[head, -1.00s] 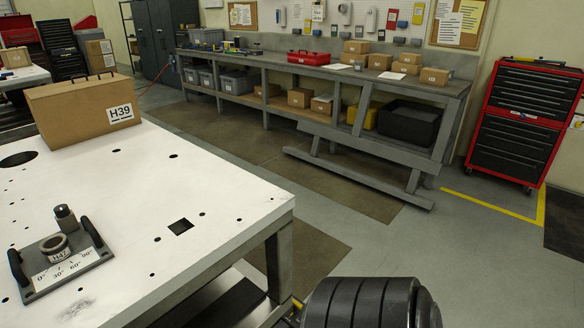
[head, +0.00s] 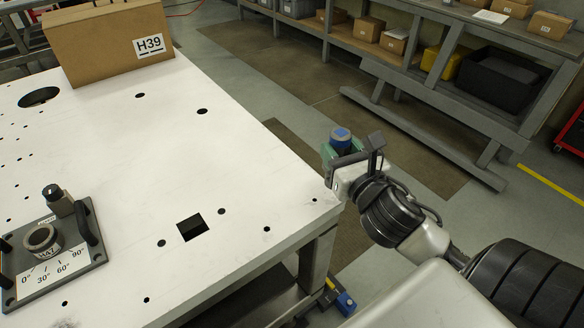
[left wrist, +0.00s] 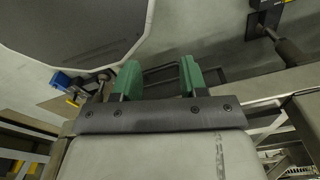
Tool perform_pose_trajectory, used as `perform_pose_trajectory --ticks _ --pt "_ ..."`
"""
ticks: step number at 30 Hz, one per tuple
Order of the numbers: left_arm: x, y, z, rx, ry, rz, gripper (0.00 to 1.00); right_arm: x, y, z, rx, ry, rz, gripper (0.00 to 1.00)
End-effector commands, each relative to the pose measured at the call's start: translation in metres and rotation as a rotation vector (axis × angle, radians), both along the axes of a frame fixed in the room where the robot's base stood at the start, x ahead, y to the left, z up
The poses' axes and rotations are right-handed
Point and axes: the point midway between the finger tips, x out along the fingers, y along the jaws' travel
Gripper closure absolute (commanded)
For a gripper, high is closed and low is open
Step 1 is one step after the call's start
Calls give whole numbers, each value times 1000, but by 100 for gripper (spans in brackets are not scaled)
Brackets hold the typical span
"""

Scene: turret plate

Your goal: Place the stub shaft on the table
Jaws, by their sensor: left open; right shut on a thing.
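My right gripper (head: 343,160) is off the table's right corner in the head view, its green fingers shut on a dark cylinder with a blue top, which I take to be the stub shaft (head: 341,137). The shaft looks upright; its lower part is hidden by the gripper. The white table (head: 130,215) has a bare top beside it. My left gripper shows only in the left wrist view (left wrist: 160,80). Its two green fingers are apart, with nothing seen between them.
A dark plate with handles, a ring and an angle scale (head: 60,265) sits at the table's left. A cardboard box marked H39 (head: 105,45) stands at the back. The tabletop has a square hole (head: 193,228) and several round holes. A blue clamp (head: 345,303) is below the edge.

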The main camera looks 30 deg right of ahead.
Motion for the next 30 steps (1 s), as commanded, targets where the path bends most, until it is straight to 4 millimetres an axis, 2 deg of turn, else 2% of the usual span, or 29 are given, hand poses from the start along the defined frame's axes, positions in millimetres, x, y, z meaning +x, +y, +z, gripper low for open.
perform_pose_trajectory --ticks 2,6,9,18,25,30 --pt "-6 1 -5 2 8 0 57 4 -2 1 0 -7 -1 100" --pt "-13 1 -23 2 20 0 57 22 -1 -12 1 -10 -1 100" --pt "-17 1 -15 2 27 -1 57 44 1 -20 6 -5 -4 100" --pt "-15 -3 -11 -3 23 -5 57 101 8 -55 4 -6 -3 100" --pt "-8 -4 -10 -5 11 -5 57 116 10 -67 1 -3 -1 100" --pt "-8 -5 -10 -5 10 -5 57 115 10 -92 5 -1 -2 100"
